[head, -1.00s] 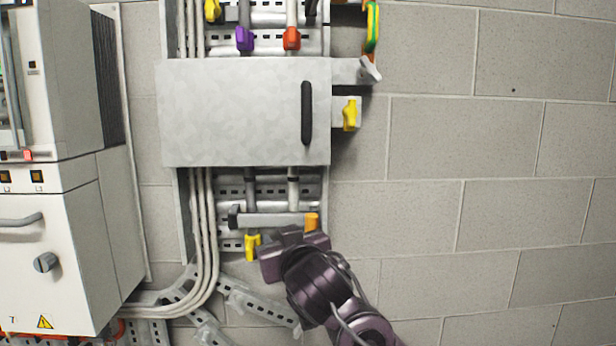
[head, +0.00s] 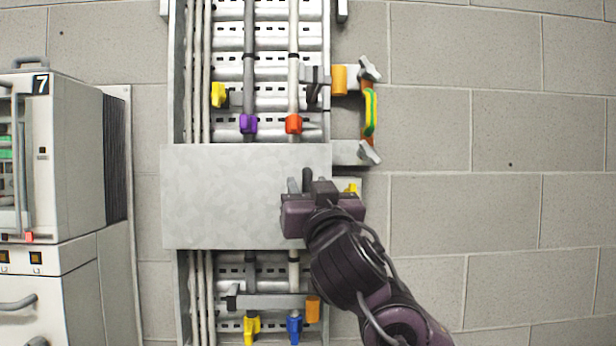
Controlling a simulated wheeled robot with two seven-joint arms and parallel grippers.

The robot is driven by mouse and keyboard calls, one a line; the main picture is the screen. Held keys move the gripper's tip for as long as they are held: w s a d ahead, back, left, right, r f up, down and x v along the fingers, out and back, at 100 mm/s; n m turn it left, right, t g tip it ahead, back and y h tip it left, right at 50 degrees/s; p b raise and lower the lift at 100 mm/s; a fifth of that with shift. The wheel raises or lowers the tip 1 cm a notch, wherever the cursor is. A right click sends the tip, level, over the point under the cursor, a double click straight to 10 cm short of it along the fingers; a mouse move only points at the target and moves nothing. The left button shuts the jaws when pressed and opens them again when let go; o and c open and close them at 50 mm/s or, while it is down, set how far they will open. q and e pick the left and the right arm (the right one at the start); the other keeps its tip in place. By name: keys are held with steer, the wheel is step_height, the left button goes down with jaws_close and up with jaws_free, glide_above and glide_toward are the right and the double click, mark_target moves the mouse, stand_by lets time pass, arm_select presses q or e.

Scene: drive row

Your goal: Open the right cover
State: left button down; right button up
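The cover (head: 225,195) is a flat grey metal panel across the middle of the cable rack in the head view, and it looks closed. Its black upright handle (head: 307,176) is near the right edge; only the top shows above my gripper. My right gripper (head: 307,187) is in front of the handle, with finger parts showing on both sides of it. The gripper body hides the lower handle and the finger contact, so I cannot tell whether it grips. My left gripper is not in view.
A yellow latch (head: 351,187) beside the cover is partly hidden by my arm. Grey-knobbed brackets (head: 357,152) stick out above it. A white cabinet (head: 80,165) stands at the left. The brick wall (head: 500,220) at the right is clear.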

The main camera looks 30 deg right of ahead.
steer(key=shift+w+d+r, duration=0.1)
steer(key=shift+w, duration=0.25)
jaws_close()
